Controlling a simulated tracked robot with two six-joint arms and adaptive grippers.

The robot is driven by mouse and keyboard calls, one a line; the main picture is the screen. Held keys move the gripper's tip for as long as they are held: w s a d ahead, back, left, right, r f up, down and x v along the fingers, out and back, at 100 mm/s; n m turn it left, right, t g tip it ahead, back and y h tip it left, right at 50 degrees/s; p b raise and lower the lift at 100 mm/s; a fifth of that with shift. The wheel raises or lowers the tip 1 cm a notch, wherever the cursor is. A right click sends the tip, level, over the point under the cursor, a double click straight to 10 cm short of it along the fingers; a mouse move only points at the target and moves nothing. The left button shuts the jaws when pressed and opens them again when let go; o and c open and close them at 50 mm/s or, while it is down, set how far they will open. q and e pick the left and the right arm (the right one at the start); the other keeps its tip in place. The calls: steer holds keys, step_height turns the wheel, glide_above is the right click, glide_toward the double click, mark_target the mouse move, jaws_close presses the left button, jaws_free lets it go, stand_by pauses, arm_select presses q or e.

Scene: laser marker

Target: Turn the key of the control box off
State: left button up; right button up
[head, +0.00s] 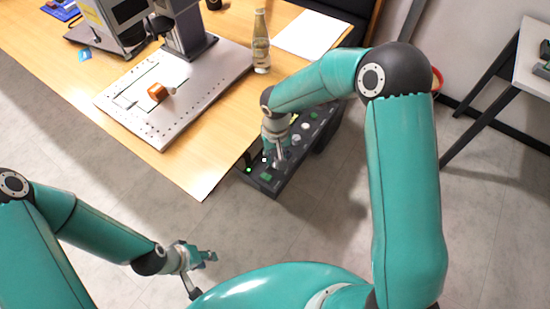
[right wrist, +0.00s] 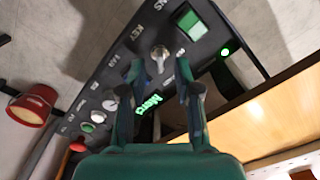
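The dark control box (head: 318,128) hangs at the table's front right edge, with buttons, knobs and lit green parts. In the right wrist view its panel (right wrist: 125,60) shows a silver key (right wrist: 160,55) beside the printed word KEY. My right gripper (right wrist: 160,68) is open, with its two fingers on either side of the key and a visible gap to it. In the head view my right gripper (head: 276,158) is over the near end of the box, and the arm hides the key. My left gripper (head: 203,268) is open and empty over the floor, away from the box.
A grey machine base plate (head: 215,85) with an orange block (head: 157,92) stands on the wooden table (head: 190,175). A glass bottle (head: 261,45) and paper (head: 312,35) are near the box. A red emergency button (right wrist: 78,145) sits further along the panel.

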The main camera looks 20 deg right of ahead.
steer(key=shift+f, duration=1.1)
jaws_close()
